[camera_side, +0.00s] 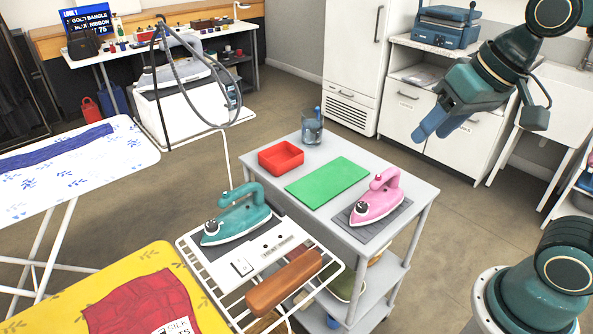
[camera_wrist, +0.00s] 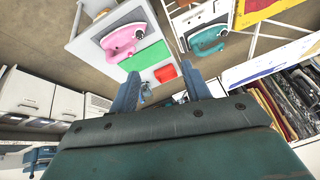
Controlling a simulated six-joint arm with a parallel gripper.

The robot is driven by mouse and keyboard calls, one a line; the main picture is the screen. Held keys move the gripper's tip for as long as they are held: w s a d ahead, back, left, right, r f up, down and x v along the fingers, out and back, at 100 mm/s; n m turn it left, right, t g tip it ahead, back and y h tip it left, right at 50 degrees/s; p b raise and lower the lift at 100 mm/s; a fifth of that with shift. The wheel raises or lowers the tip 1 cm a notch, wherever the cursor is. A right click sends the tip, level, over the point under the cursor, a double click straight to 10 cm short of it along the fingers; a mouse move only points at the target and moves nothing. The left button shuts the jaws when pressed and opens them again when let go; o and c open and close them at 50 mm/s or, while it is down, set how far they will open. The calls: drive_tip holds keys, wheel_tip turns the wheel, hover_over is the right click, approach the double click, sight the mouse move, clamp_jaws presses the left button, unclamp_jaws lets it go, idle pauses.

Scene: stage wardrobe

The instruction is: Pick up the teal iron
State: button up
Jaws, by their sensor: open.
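The teal iron (camera_side: 237,215) sits on the white wire rack at the end of the ironing board in the side view, left of the grey trolley. It also shows in the wrist view (camera_wrist: 208,39), upper middle. A pink iron (camera_side: 377,198) of like shape rests on a dark mat on the trolley top; the wrist view shows it too (camera_wrist: 124,40). My gripper (camera_side: 433,126) hangs in the air at the upper right, well apart from both irons. In the wrist view my gripper (camera_wrist: 165,92) has its two blue fingers spread, with nothing held between them.
The grey trolley (camera_side: 420,189) also bears a red tray (camera_side: 281,157), a green mat (camera_side: 327,182) and a glass jar (camera_side: 312,127). A brown wooden block (camera_side: 284,283) lies on the rack (camera_side: 205,272) near the teal iron. A hose and cord arch behind it.

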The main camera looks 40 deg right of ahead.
drive_tip(key=w+a+m+y, duration=0.1)
drive_tip(key=w+a+m, duration=0.25)
drive_tip(key=w, duration=0.65)
drive_tip(key=m+g+y, duration=0.3)
drive_tip(key=m, duration=0.9)
hover_over(243, 195)
drive_tip(key=d, duration=0.6)
wheel_tip(243, 195, down, 14)
drive_tip(key=shift+s+f, duration=0.25)
drive_tip(key=shift+s, duration=0.2)
drive_tip(key=shift+a+n, duration=0.1)
drive_tip(key=shift+n, duration=0.15)
drive_tip(key=shift+x, duration=4.3)
drive_tip(key=shift+f, duration=0.1)
drive_tip(key=shift+x, duration=2.45)
drive_tip(key=shift+c, duration=0.2)
